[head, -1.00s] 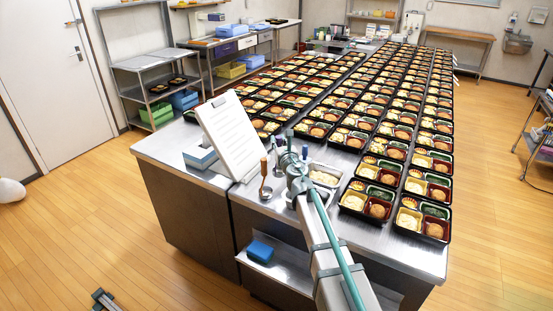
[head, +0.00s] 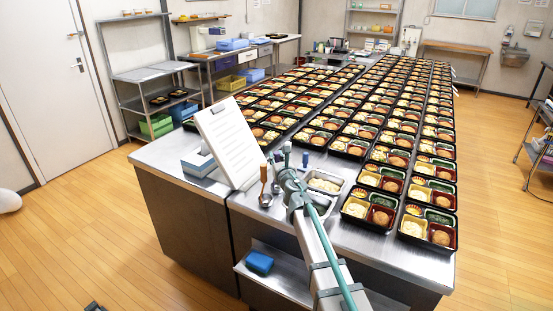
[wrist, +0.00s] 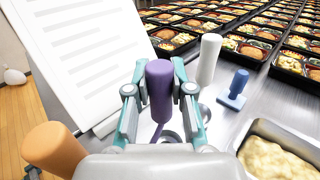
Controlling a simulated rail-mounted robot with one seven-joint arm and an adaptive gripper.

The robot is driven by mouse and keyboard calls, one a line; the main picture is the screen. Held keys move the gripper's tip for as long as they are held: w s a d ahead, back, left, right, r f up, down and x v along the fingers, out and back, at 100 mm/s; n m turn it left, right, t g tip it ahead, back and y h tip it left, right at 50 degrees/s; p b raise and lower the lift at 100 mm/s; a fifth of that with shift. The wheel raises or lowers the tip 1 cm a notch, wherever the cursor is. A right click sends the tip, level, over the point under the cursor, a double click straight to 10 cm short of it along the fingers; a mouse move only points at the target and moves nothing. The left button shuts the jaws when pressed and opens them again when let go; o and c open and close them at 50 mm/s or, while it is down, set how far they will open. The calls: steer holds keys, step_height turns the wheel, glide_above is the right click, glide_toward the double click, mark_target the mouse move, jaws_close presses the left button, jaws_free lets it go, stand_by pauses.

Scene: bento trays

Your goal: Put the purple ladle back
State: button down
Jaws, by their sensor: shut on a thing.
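The purple ladle's handle (wrist: 158,84) stands upright in the middle of the wrist view. My gripper (wrist: 160,102) has its teal-edged fingers closed on it from both sides. The ladle's lower part is mostly hidden behind my gripper; a curved metal piece shows just below, and I cannot tell whether it touches the counter. In the head view, my gripper (head: 287,178) is over the near end of the steel counter, close to the other utensils, and my arm hides most of the ladle.
An orange-handled ladle (wrist: 54,148) is close on the left. A white handle (wrist: 208,58) and a blue-handled tool (wrist: 236,88) stand on the right. A metal pan of pale food (wrist: 275,160) is at the lower right. A white sheet board (head: 228,143) leans behind. Bento trays fill the counter beyond.

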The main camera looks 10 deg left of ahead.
steer(key=c, duration=1)
jaws_free()
steer(key=shift+f, duration=0.1)
steer(key=shift+r+p, duration=0.3)
steer(key=v, duration=1.2)
steer(key=shift+f+b, duration=0.1)
steer(key=shift+b, duration=0.2)
